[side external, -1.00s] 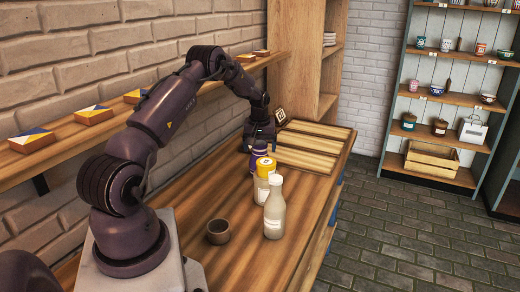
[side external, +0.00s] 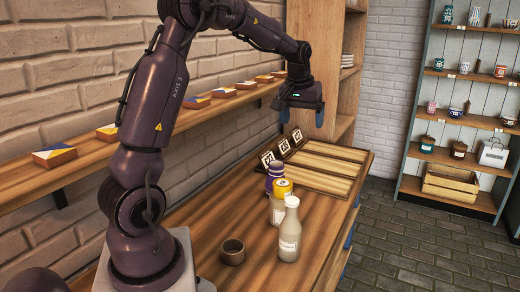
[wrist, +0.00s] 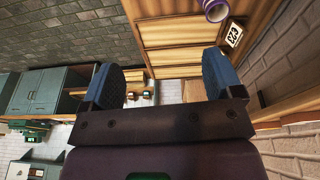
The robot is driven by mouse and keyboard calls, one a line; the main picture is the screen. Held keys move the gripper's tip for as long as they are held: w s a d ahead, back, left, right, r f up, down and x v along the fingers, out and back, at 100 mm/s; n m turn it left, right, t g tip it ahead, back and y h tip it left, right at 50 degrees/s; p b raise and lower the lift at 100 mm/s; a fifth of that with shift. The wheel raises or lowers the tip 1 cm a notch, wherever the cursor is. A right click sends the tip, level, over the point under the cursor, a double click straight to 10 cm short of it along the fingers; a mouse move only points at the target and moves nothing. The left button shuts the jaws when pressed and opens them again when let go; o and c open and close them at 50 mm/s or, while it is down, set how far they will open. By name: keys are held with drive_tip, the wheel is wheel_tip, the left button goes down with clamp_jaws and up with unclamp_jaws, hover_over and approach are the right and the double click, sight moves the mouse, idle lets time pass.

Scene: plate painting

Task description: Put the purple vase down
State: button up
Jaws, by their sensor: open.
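The purple vase (side external: 274,171), with a pale band, stands upright on the wooden counter (side external: 205,208), just behind the yellow-topped bottle, which partly hides it. It also shows at the top edge of the wrist view (wrist: 215,9), cut off by the frame. My gripper (side external: 302,116) is open and empty, raised well above the counter and apart from the vase. Its two blue fingers are spread wide in the wrist view (wrist: 161,72), with nothing between them.
A yellow-topped bottle (side external: 280,206) and a white bottle (side external: 290,232) stand in front of the vase. A small brown cup (side external: 232,252) is nearer. A slatted wooden board (side external: 327,170) with symbol cards (side external: 284,147) lies behind. A wall shelf (side external: 88,166) holds painted blocks.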

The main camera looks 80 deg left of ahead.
drive_tip(key=s+d+r+m+t, duration=0.1)
drive_tip(key=s+d+r+m, duration=0.15)
drive_tip(key=d, duration=0.45)
drive_tip(key=s+d+r+m+t, duration=0.15)
drive_tip(key=s+d+r, duration=0.25)
drive_tip(key=d, duration=0.4)
drive_tip(key=s+d+f+m+h, duration=0.1)
drive_tip(key=s+d+m, duration=0.4)
drive_tip(key=s+d, duration=0.5)
drive_tip(key=shift+s+d+f+m+t+h, duration=0.4)
drive_tip(key=shift+s+f, duration=0.3)
drive_tip(key=shift+s, duration=0.4)
